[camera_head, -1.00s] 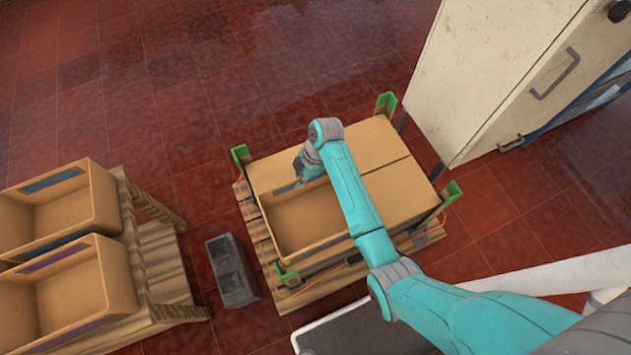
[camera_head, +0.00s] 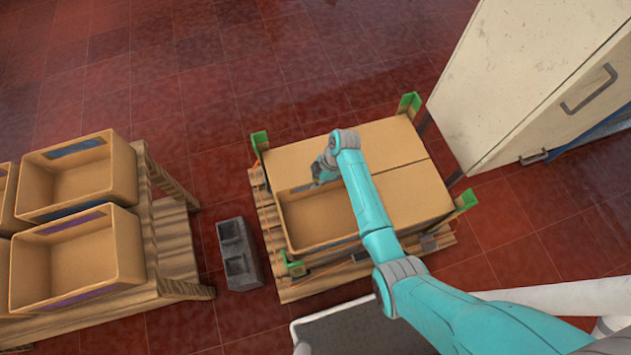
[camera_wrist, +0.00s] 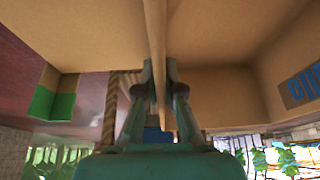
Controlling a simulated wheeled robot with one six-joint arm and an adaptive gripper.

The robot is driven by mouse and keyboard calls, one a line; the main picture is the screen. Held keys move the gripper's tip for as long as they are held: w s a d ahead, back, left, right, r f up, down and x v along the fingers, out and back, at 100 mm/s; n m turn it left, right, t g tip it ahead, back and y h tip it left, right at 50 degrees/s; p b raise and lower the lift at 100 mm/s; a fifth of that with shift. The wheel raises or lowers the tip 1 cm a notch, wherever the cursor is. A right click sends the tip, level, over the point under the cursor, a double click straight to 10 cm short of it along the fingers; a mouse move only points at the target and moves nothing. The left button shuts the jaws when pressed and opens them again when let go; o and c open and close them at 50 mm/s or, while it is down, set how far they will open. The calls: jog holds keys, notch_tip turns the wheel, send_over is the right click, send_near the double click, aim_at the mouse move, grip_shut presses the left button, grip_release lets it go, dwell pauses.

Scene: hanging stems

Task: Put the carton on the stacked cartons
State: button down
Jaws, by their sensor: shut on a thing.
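The carton (camera_head: 322,222) is an open, tan box with a blue label inside. It sits at the near left corner of the stack in the head view, inside the green corner posts. My gripper (camera_wrist: 162,95) is shut on its upper wall edge, which passes between the fingers in the wrist view. The gripper also shows at the carton's far left edge in the head view (camera_head: 323,172). The stacked cartons (camera_head: 412,188) have flat tan tops beside and beyond it. I cannot tell whether the carton rests fully; its underside is hidden.
The stack stands on a wooden pallet (camera_head: 280,270) with green corner posts (camera_head: 260,142). A grey block (camera_head: 238,255) lies on the floor to its left. A wooden stand (camera_head: 172,245) with open boxes (camera_head: 85,258) is further left. A white cabinet (camera_head: 520,75) stands at right.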

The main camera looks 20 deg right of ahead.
jog(key=shift+f, duration=0.1)
jog(key=c, duration=1.3)
grip_release()
jog(key=v, duration=1.2)
jog(key=shift+s, duration=0.1)
